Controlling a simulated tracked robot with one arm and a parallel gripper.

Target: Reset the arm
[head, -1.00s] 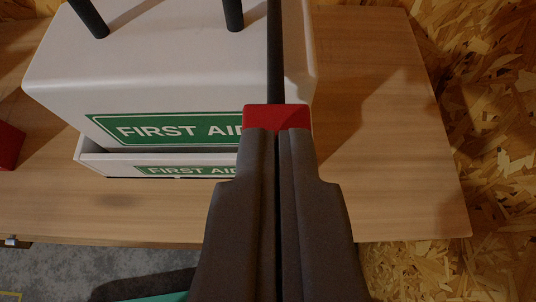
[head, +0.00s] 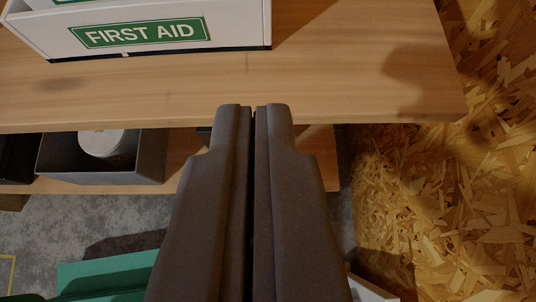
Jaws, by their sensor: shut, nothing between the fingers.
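My gripper (head: 254,106) is in the lower middle of the head view, with its two dark fingers side by side and closed. Nothing shows between them. The fingertips appear over the front edge of the wooden bench top (head: 340,75). A white first aid box (head: 222,30) with a green label stands on the bench at the upper left, apart from the gripper. Its upper part is cut off by the frame.
A lower shelf (head: 150,188) holds a grey bin (head: 120,175) with a white round item (head: 102,143) in it. A green object (head: 105,272) lies at the lower left over grey floor. A chipboard wall (head: 420,200) stands close on the right.

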